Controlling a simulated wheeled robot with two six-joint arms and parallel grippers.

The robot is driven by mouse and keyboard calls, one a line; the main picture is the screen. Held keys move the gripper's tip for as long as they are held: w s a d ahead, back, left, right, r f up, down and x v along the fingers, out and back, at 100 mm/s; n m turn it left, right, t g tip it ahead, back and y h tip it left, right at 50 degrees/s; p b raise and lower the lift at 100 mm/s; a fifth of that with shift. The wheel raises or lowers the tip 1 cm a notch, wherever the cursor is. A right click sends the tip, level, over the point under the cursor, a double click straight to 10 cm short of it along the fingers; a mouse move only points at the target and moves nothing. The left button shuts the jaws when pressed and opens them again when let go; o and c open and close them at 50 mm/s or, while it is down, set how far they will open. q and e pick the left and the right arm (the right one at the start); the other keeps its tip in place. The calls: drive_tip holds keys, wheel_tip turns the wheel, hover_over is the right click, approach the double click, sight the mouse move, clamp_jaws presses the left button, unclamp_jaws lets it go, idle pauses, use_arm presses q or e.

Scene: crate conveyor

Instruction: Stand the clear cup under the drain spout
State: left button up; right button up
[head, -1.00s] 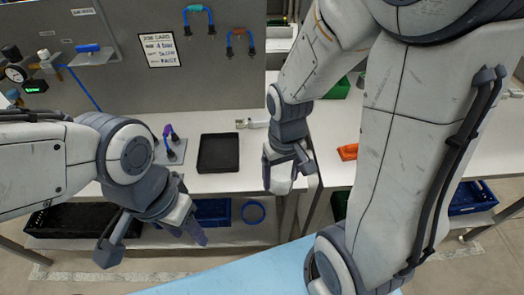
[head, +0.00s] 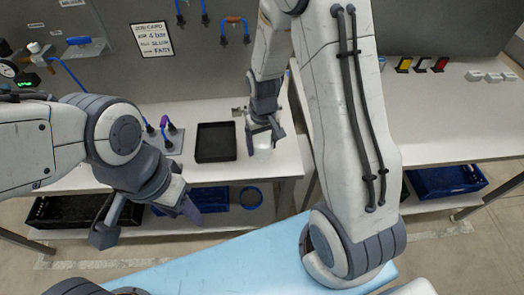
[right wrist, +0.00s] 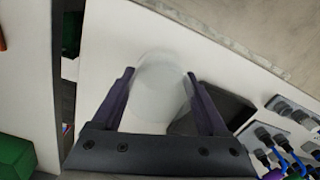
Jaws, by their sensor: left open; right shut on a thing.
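My right gripper (head: 264,134) is above the white bench, just right of the black tray. It is shut on the clear cup (head: 263,143), whose pale, see-through body shows between the fingers. In the right wrist view the cup (right wrist: 160,90) sits between the two dark fingers, seen from above and blurred; I cannot tell whether its base touches the bench. My left gripper (head: 148,222) is open and empty, low in front of the bench. I cannot clearly make out the drain spout; small fittings (head: 38,52) show on the grey panel at upper left.
The black tray (head: 216,143) lies close to the cup; it also shows in the right wrist view (right wrist: 213,112). A hose-coupling plate (head: 171,143) is left of it. A blue ring (head: 251,197) and bins are on the lower shelf. Another bench (head: 440,125) stands at right.

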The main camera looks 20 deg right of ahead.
sight(262, 153)
wheel_tip(262, 153, down, 3)
drive_tip(key=shift+f+p, duration=0.2)
drive_tip(key=shift+p, duration=0.1)
drive_tip(key=shift+f, duration=0.35)
drive_tip(key=shift+f, duration=0.1)
drive_tip(key=o, duration=1.2)
